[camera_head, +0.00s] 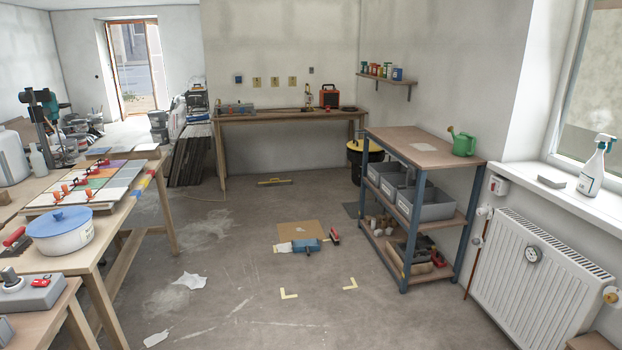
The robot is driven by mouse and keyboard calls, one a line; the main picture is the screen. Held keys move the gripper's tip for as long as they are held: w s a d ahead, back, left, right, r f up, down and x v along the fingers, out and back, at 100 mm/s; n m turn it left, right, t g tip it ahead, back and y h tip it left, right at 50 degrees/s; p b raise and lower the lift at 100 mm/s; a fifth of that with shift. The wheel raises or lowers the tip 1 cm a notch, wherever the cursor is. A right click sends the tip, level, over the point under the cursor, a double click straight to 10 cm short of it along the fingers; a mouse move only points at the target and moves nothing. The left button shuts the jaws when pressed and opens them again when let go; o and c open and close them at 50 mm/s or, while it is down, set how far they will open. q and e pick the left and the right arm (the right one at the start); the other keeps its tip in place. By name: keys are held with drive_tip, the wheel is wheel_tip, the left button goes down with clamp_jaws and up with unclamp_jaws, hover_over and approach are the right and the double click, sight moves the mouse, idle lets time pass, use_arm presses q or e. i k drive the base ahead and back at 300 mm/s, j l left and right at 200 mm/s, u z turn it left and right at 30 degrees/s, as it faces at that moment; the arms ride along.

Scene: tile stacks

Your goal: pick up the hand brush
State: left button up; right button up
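A small item with a red and dark body (334,236), which looks like a hand brush, lies on the floor near the middle of the view. It is right beside a blue dustpan-like piece (307,246), at its right side. A flat brown sheet (301,230) lies just behind them. The item is small, so I cannot tell its bristles clearly. Neither of my grippers shows in the head view.
A shelf unit (423,156) with grey bins stands to the right, a radiator (530,270) beyond it. A wooden table (100,225) with tiles and a blue-lidded pot (60,230) is at left. Paper scraps (190,281) and yellow corner marks (350,284) lie on otherwise open floor.

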sight(333, 235)
drive_tip(key=i+z, duration=0.25)
drive_tip(key=i, duration=2.15)
